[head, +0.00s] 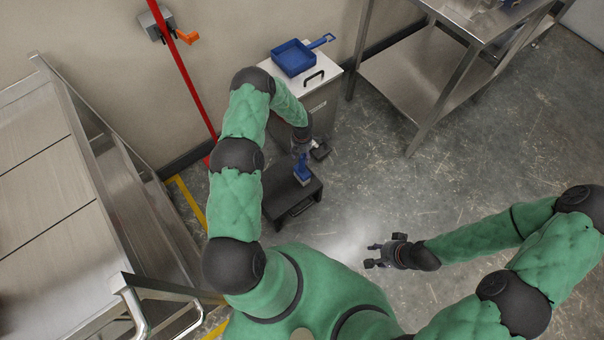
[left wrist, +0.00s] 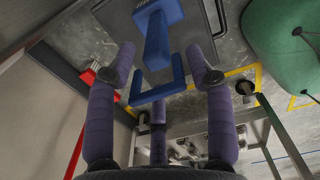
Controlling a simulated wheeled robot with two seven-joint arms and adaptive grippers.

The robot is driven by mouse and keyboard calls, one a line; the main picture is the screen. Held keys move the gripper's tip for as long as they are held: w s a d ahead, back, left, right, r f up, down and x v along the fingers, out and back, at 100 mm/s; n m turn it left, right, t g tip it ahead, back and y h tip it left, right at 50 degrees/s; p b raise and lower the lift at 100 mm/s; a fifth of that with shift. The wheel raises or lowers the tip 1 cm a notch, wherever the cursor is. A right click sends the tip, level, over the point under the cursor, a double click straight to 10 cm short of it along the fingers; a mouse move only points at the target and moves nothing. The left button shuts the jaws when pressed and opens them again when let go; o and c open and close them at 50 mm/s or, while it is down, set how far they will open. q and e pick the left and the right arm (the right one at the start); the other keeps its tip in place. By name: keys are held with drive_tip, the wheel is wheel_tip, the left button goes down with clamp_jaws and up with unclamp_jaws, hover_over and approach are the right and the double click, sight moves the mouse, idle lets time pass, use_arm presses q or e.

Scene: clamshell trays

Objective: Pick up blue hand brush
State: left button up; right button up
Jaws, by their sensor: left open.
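The blue hand brush (head: 302,171) rests on a black step stool (head: 291,203) in the head view. My left gripper (head: 307,154) is just above it. In the left wrist view, the open fingers (left wrist: 161,50) stand to either side of the brush (left wrist: 157,38), with visible space between them and it. A blue U-shaped piece (left wrist: 161,86) shows nearer the palm; I cannot tell whether it belongs to the brush. My right gripper (head: 371,256) is open and empty, over the floor right of the stool.
A blue dustpan (head: 294,58) lies on a white-topped bin (head: 312,82) behind the left arm. A steel table (head: 30,190) stands at left, a steel shelf unit (head: 413,72) at upper right. A red pole (head: 184,75) runs along the wall. The floor at right is clear.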

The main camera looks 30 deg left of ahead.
sight(302, 156)
use_arm(q)
drive_tip(key=f, duration=0.2)
drive_tip(key=f+b, duration=0.1)
drive_tip(key=shift+w+a+f+b, duration=0.1)
drive_tip(key=shift+w+f+b, duration=0.1)
drive_tip(key=shift+f+b, duration=0.15)
drive_tip(key=shift+r, duration=0.1)
drive_tip(key=shift+c, duration=0.3)
clamp_jaws()
